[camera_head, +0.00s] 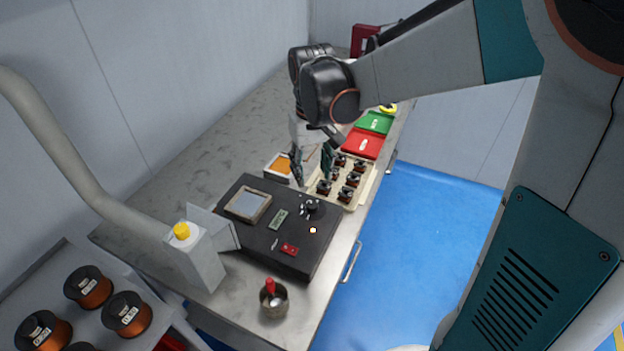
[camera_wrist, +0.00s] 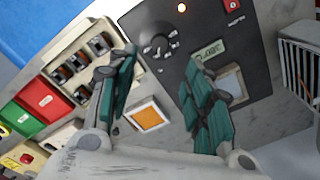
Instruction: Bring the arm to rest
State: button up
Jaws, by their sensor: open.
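My gripper (camera_head: 312,166) hangs above the bench, pointing down, beside the far edge of the black coil winder panel. Its two teal-padded fingers stand apart with nothing between them; they also show apart in the wrist view (camera_wrist: 162,103). My arm reaches in from the upper right in the head view. In the wrist view the winder panel (camera_wrist: 215,90) lies ahead of the fingers.
A cream tray (camera_head: 369,187) holds several small coils. Red (camera_head: 364,144) and green (camera_head: 375,122) bins stand behind it. A white box with an orange pad (camera_head: 279,166) is left of the gripper. A cup with a red-handled tool (camera_head: 274,301) stands at the front. Wire spools (camera_head: 127,313) sit lower left.

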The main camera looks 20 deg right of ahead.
jog(key=shift+r, duration=0.35)
jog(key=s+r+t, duration=0.3)
jog(key=s, duration=0.4)
jog(key=s+r+t, duration=0.3)
jog(key=s+t, duration=0.1)
jog(key=s, duration=0.4)
jog(key=shift+s, duration=0.2)
